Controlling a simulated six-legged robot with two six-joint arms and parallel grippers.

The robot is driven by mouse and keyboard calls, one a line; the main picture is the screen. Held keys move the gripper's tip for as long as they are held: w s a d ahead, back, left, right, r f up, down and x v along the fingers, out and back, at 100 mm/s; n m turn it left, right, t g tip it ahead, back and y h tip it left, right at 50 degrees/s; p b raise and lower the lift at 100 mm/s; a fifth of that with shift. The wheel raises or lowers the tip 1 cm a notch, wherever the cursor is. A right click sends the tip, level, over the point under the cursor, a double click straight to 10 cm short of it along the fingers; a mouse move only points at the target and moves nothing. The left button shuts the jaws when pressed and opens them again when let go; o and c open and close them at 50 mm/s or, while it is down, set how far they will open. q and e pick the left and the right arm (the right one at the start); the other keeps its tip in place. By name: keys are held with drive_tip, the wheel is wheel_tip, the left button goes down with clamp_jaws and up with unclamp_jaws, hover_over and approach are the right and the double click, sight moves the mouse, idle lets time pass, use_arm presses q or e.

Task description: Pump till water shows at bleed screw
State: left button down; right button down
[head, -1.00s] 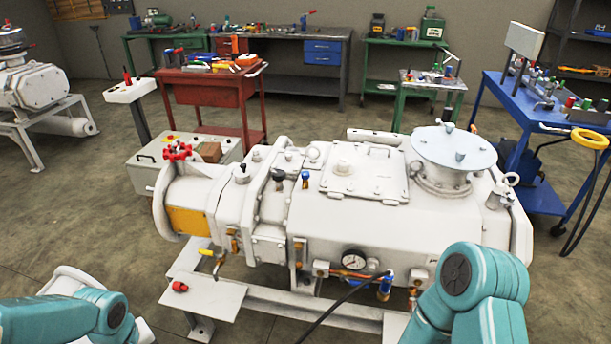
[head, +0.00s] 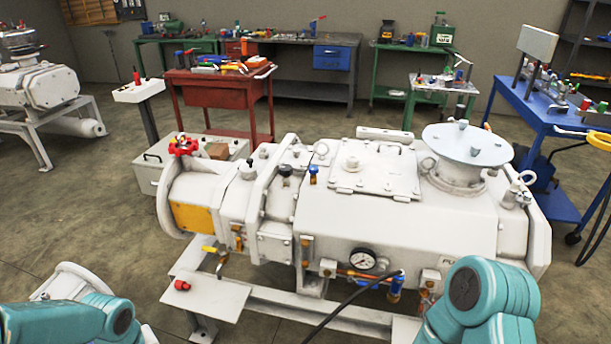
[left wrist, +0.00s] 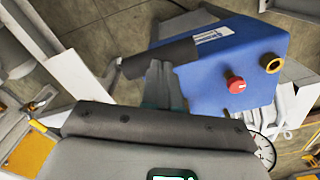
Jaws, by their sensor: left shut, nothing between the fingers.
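A blue box (left wrist: 235,65) fills the upper right of the left wrist view. It has a red knob (left wrist: 235,85), a brass fitting (left wrist: 271,63) and a dark cylindrical grip (left wrist: 160,60) at its left, apparently a hand pump. My left gripper (left wrist: 163,70) is shut; its fingertips overlap the dark grip in the picture, and I cannot tell whether they touch it. The white vacuum machine (head: 400,220) stands in the head view with a round gauge (head: 362,259). I cannot pick out the bleed screw, and no water shows. My right gripper is out of view.
A black hose (head: 350,297) runs from the machine's front. A small red part (head: 182,285) lies on the frame's plate (head: 215,300). A red tool cart (head: 225,92) and a blue cart (head: 540,110) stand behind. Open floor (head: 60,215) lies to the left.

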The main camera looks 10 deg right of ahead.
use_arm(q)
drive_tip(key=shift+f+b, duration=3.1)
drive_tip(key=shift+f, duration=0.25)
drive_tip(key=shift+r, duration=0.1)
drive_tip(key=shift+r, duration=0.15)
wheel_tip(320, 180, up, 12)
drive_tip(key=p, duration=0.8)
drive_tip(key=shift+f, duration=0.25)
drive_tip(key=shift+f+b, duration=5.45)
drive_tip(key=shift+f, duration=0.55)
drive_tip(key=shift+r, duration=0.2)
